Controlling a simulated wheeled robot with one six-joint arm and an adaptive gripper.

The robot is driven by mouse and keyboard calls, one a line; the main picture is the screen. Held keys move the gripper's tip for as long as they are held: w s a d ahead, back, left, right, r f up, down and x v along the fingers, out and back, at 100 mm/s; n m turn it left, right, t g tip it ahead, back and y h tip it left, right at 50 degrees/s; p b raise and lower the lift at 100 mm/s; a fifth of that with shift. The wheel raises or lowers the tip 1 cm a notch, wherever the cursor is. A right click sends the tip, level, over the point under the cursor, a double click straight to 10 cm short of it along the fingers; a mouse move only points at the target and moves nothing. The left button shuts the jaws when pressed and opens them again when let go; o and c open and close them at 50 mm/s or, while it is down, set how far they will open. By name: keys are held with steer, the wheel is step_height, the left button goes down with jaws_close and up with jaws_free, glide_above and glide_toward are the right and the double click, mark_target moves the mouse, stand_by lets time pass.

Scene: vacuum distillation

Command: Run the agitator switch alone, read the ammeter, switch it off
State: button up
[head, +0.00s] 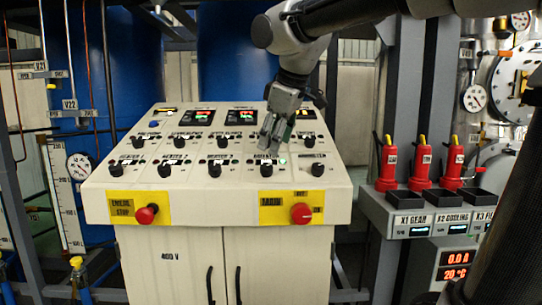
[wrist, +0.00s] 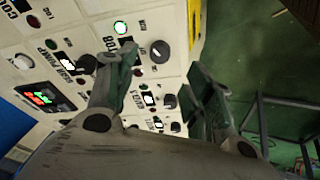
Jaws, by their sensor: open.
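The agitator switch, a black knob (head: 266,170), is in the front row of the sloped panel, under a label reading like "AGITATOR". My gripper (head: 271,138) is over the panel just above that label. In the wrist view my gripper (wrist: 168,75) has its two fingers apart, with nothing held. A black knob (wrist: 160,51) shows beyond and between the fingertips; it looks like the agitator switch. A bright green lamp (wrist: 121,27) is near it. The knob's pointer direction is too small to tell.
The cream cabinet (head: 190,265) carries several other black knobs, a red emergency stop (head: 147,214) and a red main switch (head: 301,213). Blue tanks (head: 235,60) are behind. Green floor (wrist: 260,50) shows beyond the panel edge.

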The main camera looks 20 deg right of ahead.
steer(key=v, duration=0.3)
steer(key=shift+s+r, duration=0.15)
steer(key=shift+r, duration=0.2)
steer(key=s+d+f+m+g+h, duration=0.1)
steer(key=s+d+f+m, duration=0.9)
steer(key=s+d+f, duration=0.5)
steer(key=s+f, duration=0.4)
steer(key=shift+d+f, duration=0.2)
steer(key=shift+d, duration=0.2)
steer(key=shift+s, duration=0.1)
